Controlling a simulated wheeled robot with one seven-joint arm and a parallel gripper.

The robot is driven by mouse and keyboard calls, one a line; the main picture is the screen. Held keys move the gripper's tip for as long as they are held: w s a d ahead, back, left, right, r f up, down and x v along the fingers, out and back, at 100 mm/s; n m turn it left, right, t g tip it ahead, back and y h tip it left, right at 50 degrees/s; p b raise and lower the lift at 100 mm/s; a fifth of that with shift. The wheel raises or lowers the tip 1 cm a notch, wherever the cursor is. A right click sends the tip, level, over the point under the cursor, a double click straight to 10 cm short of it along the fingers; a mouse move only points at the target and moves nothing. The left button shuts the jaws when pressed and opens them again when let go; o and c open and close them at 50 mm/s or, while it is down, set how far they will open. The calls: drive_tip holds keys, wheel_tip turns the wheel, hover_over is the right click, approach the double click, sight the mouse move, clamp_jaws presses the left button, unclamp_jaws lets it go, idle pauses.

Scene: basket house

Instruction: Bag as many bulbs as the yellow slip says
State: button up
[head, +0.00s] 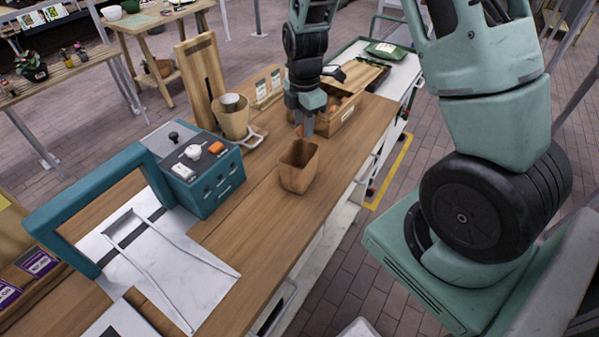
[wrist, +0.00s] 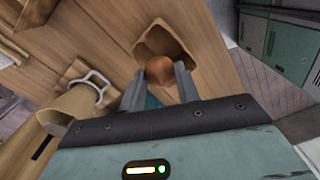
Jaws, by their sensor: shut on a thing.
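My gripper (head: 304,128) is shut on a round orange-brown bulb (wrist: 160,70). In the wrist view the bulb sits between the two fingertips (wrist: 160,88), with the open mouth of a brown paper bag (wrist: 178,36) beyond it. In the head view the bag (head: 297,176) stands upright on the wooden counter, just below and in front of my gripper. The bag's inside is mostly hidden. A wooden crate (head: 345,118) stands behind my gripper, its contents largely covered by my arm. A readable yellow slip does not show.
A teal machine (head: 205,180) with a teal frame stands left of the bag. A tan cone-shaped holder (head: 234,122) and a tall wooden board (head: 200,75) stand behind it. The counter (head: 270,235) in front of the bag is clear.

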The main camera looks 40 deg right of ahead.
wheel_tip(320, 180, down, 6)
drive_tip(key=b, duration=0.3)
drive_tip(key=shift+r+b, duration=0.15)
drive_tip(key=shift+b, duration=0.25)
drive_tip(key=o, duration=1)
drive_tip(key=shift+o, duration=0.2)
drive_tip(key=shift+r, duration=0.15)
wheel_tip(320, 180, up, 17)
drive_tip(key=b, duration=0.3)
drive_tip(key=shift+r, duration=0.1)
